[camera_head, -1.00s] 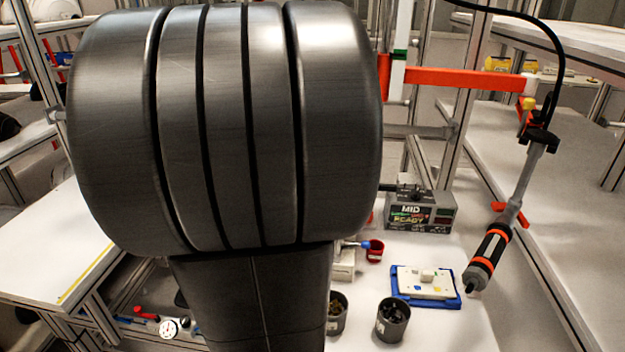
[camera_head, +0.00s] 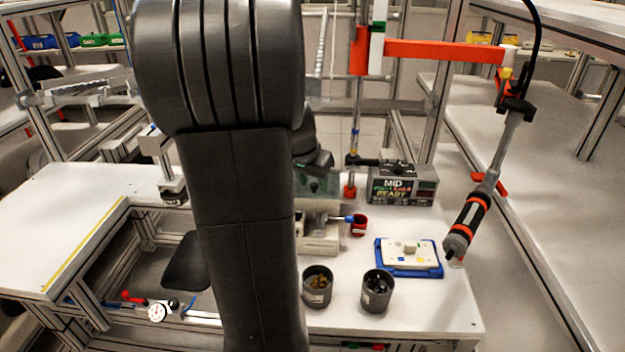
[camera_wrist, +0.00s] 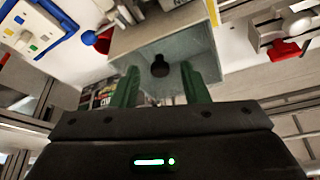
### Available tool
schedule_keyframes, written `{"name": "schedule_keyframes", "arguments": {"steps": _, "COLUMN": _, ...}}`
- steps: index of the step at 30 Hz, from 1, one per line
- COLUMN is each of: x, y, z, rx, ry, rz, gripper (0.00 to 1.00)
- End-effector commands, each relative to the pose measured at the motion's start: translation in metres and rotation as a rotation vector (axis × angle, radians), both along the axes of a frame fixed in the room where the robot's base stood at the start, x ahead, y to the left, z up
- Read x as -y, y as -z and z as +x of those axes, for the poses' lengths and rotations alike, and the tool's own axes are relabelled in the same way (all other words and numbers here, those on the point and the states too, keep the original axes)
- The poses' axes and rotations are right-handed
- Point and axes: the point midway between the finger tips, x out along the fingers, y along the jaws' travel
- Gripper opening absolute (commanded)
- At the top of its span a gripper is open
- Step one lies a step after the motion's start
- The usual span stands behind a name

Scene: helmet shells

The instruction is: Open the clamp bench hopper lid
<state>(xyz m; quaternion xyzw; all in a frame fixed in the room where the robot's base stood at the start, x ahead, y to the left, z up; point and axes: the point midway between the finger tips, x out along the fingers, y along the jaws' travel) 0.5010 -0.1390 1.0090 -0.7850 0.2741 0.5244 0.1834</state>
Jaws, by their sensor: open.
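In the wrist view, a grey box-shaped hopper (camera_wrist: 203,20) has a pale, greenish lid face (camera_wrist: 180,68) with a dark round knob (camera_wrist: 160,66) on it. My gripper (camera_wrist: 160,68) is open, its two green fingers on either side of the knob with space between them and it. I cannot tell how close the fingertips are to the lid face. The lid looks shut. In the head view, a greenish panel (camera_head: 318,183), seemingly the same hopper, shows beside my arm above a pale clamp fixture (camera_head: 320,238). My fingers are hidden there.
A grey MID READY box (camera_head: 402,185) is behind. A screwdriver (camera_head: 466,225) hangs at the right. An orange bar (camera_head: 440,52) crosses above.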

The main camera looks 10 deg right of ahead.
Motion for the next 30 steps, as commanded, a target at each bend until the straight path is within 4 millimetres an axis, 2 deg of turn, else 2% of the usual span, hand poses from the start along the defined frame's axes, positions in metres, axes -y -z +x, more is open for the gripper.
{"name": "schedule_keyframes", "arguments": {"steps": 3, "x": 0.000, "y": 0.000, "z": 0.000, "rx": 0.000, "ry": 0.000, "rz": 0.000, "gripper": 0.41}}
{"name": "schedule_keyframes", "arguments": {"steps": 4, "x": 0.000, "y": 0.000, "z": 0.000, "rx": 0.000, "ry": 0.000, "rz": 0.000, "gripper": 0.37}}
{"name": "schedule_keyframes", "arguments": {"steps": 9, "x": 0.000, "y": 0.000, "z": 0.000, "rx": 0.000, "ry": 0.000, "rz": 0.000, "gripper": 0.04}}
{"name": "schedule_keyframes", "arguments": {"steps": 10, "x": 0.000, "y": 0.000, "z": 0.000, "rx": 0.000, "ry": 0.000, "rz": 0.000, "gripper": 0.00}}
{"name": "schedule_keyframes", "arguments": {"steps": 20, "x": 0.000, "y": -0.004, "z": 0.001, "rx": -0.013, "ry": 0.001, "rz": 0.004, "gripper": 0.00}}
{"name": "schedule_keyframes", "arguments": {"steps": 30, "x": 0.002, "y": -0.024, "z": 0.008, "rx": -0.142, "ry": 0.002, "rz": 0.040, "gripper": 0.00}}
